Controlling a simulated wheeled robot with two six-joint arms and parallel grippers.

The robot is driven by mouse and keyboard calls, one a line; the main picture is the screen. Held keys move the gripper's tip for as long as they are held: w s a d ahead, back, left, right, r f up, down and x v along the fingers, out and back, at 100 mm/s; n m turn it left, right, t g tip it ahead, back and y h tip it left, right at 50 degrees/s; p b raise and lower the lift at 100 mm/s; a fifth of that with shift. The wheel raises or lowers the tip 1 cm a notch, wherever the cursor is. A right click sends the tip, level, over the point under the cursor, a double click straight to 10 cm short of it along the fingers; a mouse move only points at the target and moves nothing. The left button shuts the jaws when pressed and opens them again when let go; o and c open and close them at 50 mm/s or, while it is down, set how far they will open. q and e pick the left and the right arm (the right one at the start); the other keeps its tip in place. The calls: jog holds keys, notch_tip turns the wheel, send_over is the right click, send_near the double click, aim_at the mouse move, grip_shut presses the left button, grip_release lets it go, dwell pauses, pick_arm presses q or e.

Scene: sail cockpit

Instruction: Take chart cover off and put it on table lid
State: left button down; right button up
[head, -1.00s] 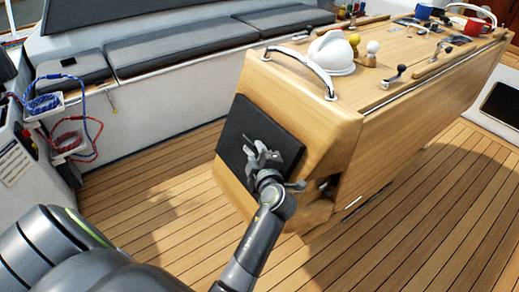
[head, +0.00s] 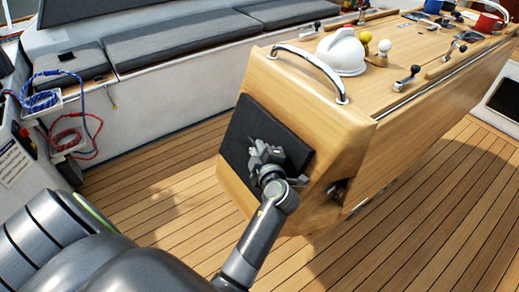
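The chart cover (head: 242,123) is a dark, flat square panel on the end face of the wooden cockpit table. My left gripper (head: 262,152) is in front of the middle of the cover, at or very near its surface. The fingertips are small and partly hidden by the wrist, so I cannot tell whether they are open or grip the cover. The table lid (head: 400,55) is the wooden top of the table, with several items on it. My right gripper is not in view.
A white winch-like dome (head: 341,53), yellow and white knobs, cleats and cups stand on the lid. A metal grab rail (head: 318,66) arches over its near end. Grey-cushioned benches (head: 180,50) run behind. Blue and red rope coils hang at left. The teak floor (head: 150,200) is clear.

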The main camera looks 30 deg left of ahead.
pick_arm(q)
jog(key=shift+s, duration=0.15)
jog(key=shift+s+a+r+p, duration=0.35)
jog(key=shift+s+r, duration=0.15)
jog(key=shift+s, duration=0.15)
jog(key=shift+s+a+r+p, duration=0.3)
jog(key=shift+s+r, duration=0.25)
jog(key=shift+s, duration=0.3)
jog(key=shift+s+a+r+p, duration=0.15)
jog(key=shift+s+a+r, duration=0.2)
jog(key=shift+s+r, duration=0.35)
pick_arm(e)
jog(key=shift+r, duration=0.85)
pick_arm(q)
jog(key=shift+s+f, duration=0.1)
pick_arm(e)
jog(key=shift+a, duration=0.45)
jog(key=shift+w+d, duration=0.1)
